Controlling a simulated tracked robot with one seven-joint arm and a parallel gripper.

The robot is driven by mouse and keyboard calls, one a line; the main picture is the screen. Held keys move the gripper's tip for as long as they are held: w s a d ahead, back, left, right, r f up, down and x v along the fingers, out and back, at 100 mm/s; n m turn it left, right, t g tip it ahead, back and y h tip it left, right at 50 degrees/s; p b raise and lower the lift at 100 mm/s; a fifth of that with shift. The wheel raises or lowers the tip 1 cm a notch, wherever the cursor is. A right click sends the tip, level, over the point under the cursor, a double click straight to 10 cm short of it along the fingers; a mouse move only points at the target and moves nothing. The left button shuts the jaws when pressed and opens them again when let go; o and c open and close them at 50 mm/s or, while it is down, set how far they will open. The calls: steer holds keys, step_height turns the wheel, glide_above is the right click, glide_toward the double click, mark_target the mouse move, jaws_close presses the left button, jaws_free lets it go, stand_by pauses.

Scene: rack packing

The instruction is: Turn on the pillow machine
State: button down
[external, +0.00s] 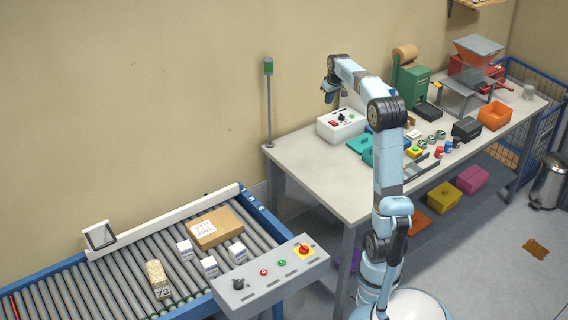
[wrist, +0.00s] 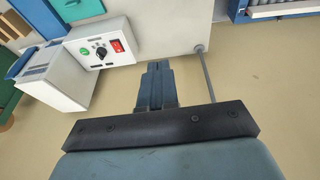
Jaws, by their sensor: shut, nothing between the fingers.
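A white control box (external: 326,134) stands on the table near the wall, with a red switch, a black knob and a green button on its face. In the wrist view, this box (wrist: 92,63) is at the upper left, with its red rocker switch (wrist: 117,45) on the right of the panel. I see no readable label, so I cannot tell for certain that it is the pillow machine. My gripper (external: 328,97) is shut and empty, raised above and apart from the box. Its closed fingers also show in the wrist view (wrist: 156,68), right of the box in the picture.
A thin pole with a green top (external: 268,68) stands at the table's left corner. A green machine with a brown roll (external: 412,82) stands farther back. Teal trays (external: 360,145) are beside the box. The table's near left part (external: 315,170) is clear. A roller conveyor (external: 110,275) carries boxes.

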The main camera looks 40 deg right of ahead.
steer(key=w+d+f, duration=0.4)
steer(key=w+d, duration=0.2)
steer(key=d, duration=0.2)
glide_above(335, 123)
steer(key=s, duration=0.3)
step_height(335, 123, down, 5)
steer(key=shift+w+f+g, duration=0.15)
steer(key=shift+g, duration=0.25)
steer(key=shift+f, duration=0.1)
steer(key=x, duration=1.2)
steer(key=shift+s+a+f, duration=0.2)
steer(key=shift+s, duration=0.2)
steer(key=shift+f, duration=0.7)
